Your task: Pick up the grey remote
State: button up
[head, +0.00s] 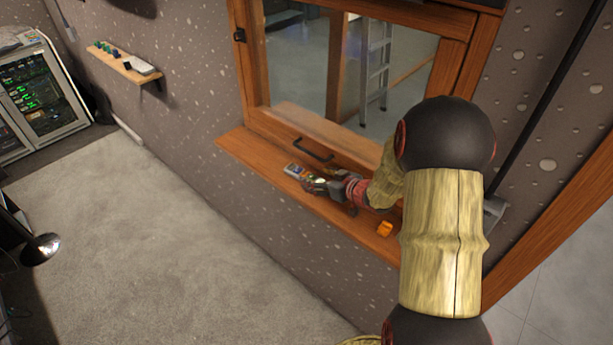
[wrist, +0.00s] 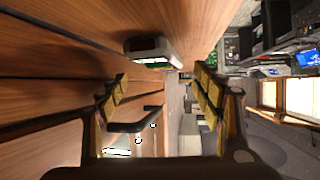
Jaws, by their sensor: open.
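The grey remote (head: 294,171) lies on the wooden window sill (head: 235,145), in front of the window's lower frame. In the wrist view, a dark grey device with a pale face, which looks like this remote (wrist: 150,48), sits ahead of the fingers and off toward the top of the picture. My gripper (head: 314,184) is low over the sill, just to the right of the remote in the head view. In the wrist view the two yellow-padded fingers (wrist: 162,86) are spread apart with nothing between them. My gripper and arm hide part of the sill.
A black window handle (head: 313,150) sticks out close behind my gripper; it also shows between the fingers' lines in the wrist view (wrist: 133,121). A wall shelf (head: 125,66) holds small items. The carpet is clear.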

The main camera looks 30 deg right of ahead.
aim_at(306, 173)
jog(key=x, duration=0.5)
jog(key=shift+w, duration=0.15)
jog(key=shift+a+r, duration=0.1)
jog(key=c, duration=1.4)
jog(key=shift+r, duration=0.1)
jog(key=shift+c, duration=0.2)
